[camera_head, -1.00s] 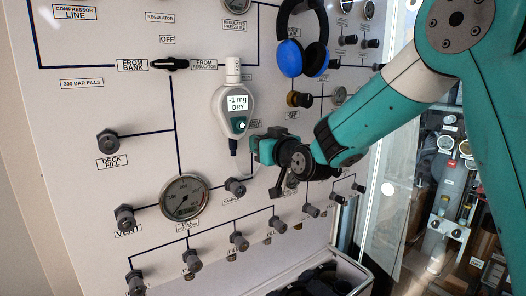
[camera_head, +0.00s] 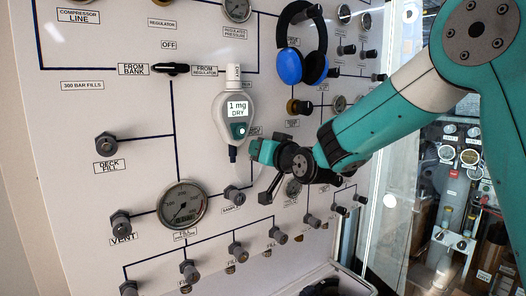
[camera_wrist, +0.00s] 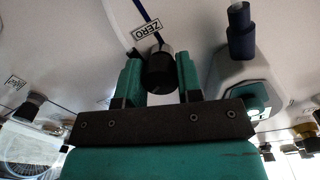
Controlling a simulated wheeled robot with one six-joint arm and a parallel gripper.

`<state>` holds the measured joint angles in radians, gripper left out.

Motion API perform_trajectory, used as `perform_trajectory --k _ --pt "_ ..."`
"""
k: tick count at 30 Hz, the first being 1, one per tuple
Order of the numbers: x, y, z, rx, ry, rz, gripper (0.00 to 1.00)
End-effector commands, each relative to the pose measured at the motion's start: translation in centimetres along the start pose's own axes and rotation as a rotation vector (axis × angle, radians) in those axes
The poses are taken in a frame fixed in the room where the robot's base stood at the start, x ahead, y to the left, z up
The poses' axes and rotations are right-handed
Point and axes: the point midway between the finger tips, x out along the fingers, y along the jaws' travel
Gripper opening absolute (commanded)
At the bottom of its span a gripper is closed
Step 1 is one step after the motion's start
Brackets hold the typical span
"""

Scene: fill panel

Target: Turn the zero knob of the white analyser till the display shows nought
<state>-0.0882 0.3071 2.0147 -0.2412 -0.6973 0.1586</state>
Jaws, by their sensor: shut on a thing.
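The white analyser (camera_head: 222,122) hangs on the panel in the head view. Its display (camera_head: 237,107) reads 1 mg DRY. In the wrist view the analyser (camera_wrist: 225,72) is to the right, seen from below. The dark round zero knob (camera_wrist: 160,73) sits beneath a ZERO label (camera_wrist: 146,29) in the wrist view. My gripper (camera_wrist: 159,80) has one green finger on each side of the knob and is shut on it. In the head view my gripper (camera_head: 260,151) is at the panel just right of the analyser's lower end and hides the knob.
Blue and black headphones (camera_head: 290,66) hang above my gripper. A round pressure gauge (camera_head: 183,205) is at lower left, and several valve knobs stick out along the panel's lower part. A grey valve knob (camera_head: 234,194) is just below the analyser.

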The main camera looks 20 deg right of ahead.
Motion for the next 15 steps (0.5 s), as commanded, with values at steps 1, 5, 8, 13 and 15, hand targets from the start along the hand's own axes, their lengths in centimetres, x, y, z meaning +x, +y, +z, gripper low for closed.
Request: perform_trajectory --k 1,5,8,13,15 --pt "0.01 0.05 -0.13 -0.002 0.003 0.001 0.09" --pt "0.01 0.05 -0.13 -0.002 0.003 0.001 0.47" --pt "0.01 0.03 -0.10 -0.002 0.002 0.001 0.58" --pt "0.01 -0.01 -0.05 -0.002 0.001 0.000 0.58" --pt "-0.09 0.00 -0.02 -0.002 0.001 0.000 0.58"
